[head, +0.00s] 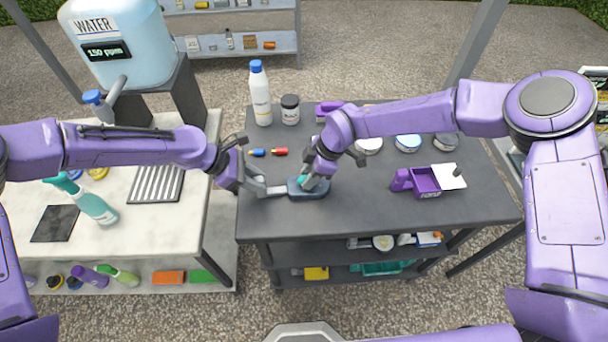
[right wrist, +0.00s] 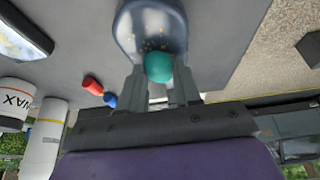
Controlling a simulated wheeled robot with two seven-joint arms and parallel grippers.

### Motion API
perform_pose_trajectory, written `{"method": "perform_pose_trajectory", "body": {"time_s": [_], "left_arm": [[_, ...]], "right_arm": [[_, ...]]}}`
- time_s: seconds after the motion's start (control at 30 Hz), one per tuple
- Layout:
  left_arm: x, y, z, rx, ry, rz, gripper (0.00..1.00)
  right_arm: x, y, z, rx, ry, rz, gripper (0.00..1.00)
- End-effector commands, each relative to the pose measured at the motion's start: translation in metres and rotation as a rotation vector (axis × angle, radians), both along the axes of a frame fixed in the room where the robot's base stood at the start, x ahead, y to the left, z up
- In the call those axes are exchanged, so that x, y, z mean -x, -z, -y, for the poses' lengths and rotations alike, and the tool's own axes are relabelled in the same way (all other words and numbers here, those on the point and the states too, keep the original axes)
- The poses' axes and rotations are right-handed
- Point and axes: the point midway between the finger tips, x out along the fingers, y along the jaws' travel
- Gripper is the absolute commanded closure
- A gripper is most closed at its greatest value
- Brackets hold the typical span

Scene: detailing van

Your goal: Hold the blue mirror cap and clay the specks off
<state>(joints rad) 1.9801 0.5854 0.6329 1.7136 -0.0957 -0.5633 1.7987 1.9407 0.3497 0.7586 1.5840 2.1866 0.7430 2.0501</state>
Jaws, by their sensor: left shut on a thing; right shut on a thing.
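The blue mirror cap (head: 308,190) is a dark, glossy rounded shell at the front left of the dark table. My left gripper (head: 277,190) is shut on its left end. In the right wrist view the cap (right wrist: 133,38) shows a few small orange-brown specks near the clay. A teal ball of clay (right wrist: 158,67) is between the fingertips of my right gripper (right wrist: 162,82), which is shut on it. The clay is over the cap and looks close to or touching its surface; I cannot tell which. In the head view my right gripper (head: 308,178) partly covers the cap.
A white bottle (head: 260,95) and a dark jar (head: 290,110) stand at the back left. Red (head: 280,151) and blue (head: 257,152) small items lie behind the cap. A purple holder (head: 426,182) stands right, with clear tabletop between. A spray bottle (head: 96,207) is on the left counter.

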Motion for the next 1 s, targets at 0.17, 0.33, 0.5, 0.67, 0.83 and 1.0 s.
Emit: {"method": "perform_pose_trajectory", "body": {"time_s": [0.17, 0.33, 0.5, 0.67, 0.83, 1.0], "left_arm": [[0.002, 0.004, -0.002, -0.005, 0.000, -0.005, 1.00], [0.002, 0.004, -0.002, -0.005, 0.000, -0.005, 1.00], [0.002, 0.004, -0.002, -0.005, 0.000, -0.005, 1.00], [0.002, 0.004, -0.002, -0.005, 0.000, -0.005, 1.00], [0.001, 0.004, -0.001, -0.004, 0.000, -0.005, 1.00], [0.002, 0.004, -0.001, -0.004, 0.000, -0.005, 1.00]], "right_arm": [[-0.001, 0.003, 0.018, 0.002, 0.001, 0.000, 1.00], [-0.001, 0.003, 0.025, 0.004, 0.001, -0.002, 1.00], [-0.003, 0.002, 0.040, 0.003, 0.002, -0.002, 1.00], [-0.002, 0.002, 0.047, 0.003, 0.000, -0.003, 1.00], [-0.002, 0.002, 0.038, 0.004, -0.002, -0.001, 1.00], [-0.001, 0.002, 0.022, 0.002, -0.003, 0.000, 1.00]]}}
